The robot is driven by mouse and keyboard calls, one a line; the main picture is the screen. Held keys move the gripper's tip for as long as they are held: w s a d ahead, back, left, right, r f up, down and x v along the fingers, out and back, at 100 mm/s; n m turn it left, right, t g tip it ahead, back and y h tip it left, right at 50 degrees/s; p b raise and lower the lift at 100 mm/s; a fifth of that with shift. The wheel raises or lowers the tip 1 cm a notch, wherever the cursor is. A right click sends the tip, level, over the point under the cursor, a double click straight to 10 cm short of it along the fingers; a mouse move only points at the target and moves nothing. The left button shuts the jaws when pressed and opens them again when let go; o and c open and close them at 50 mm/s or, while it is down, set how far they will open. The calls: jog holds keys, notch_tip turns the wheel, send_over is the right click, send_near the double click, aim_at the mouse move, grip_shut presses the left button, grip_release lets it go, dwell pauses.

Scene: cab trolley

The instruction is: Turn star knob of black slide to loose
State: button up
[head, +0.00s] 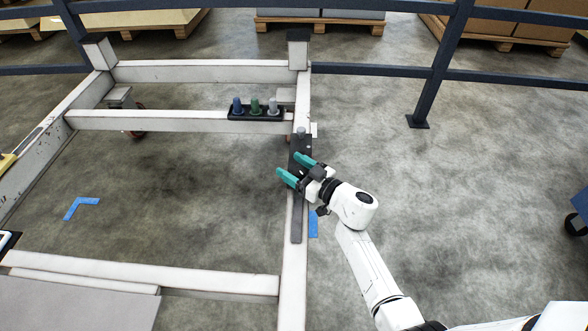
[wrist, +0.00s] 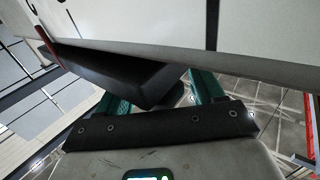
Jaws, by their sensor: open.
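The black slide (head: 296,225) lies along the right white beam of the trolley frame in the head view. A small grey cylinder (head: 301,131) stands at its far end; I cannot tell whether this is the star knob. My gripper (head: 288,163) has two teal fingers, spread apart, over the middle of the slide and pointing up-left. In the wrist view, my gripper (wrist: 160,92) is open, with a dark block (wrist: 125,78) showing beyond and between the fingers, probably part of the slide. No star-shaped knob is clearly visible; the gripper may hide it.
A black holder (head: 238,117) with blue, green and grey pegs sits on the cross beam, left of the slide's far end. White trolley beams (head: 180,119) surround open floor. A dark blue rail (head: 440,75) runs behind.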

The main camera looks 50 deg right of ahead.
jog(key=shift+c, duration=0.2)
jog(key=c, duration=0.9)
jog(key=shift+r+n+y+p, duration=0.25)
jog(key=shift+n+y+p, duration=0.35)
jog(key=shift+p, duration=0.6)
jog(key=shift+y+p, duration=0.3)
jog(key=shift+y, duration=0.2)
jog(key=n+y, duration=0.2)
jog(key=y, duration=0.1)
jog(key=shift+a+f+g, duration=0.15)
jog(key=shift+f+g, duration=0.1)
jog(key=shift+g, duration=0.15)
jog(key=shift+a+n+g+y, duration=0.2)
jog(key=shift+n+g+y, duration=0.2)
jog(key=shift+n+y, duration=0.5)
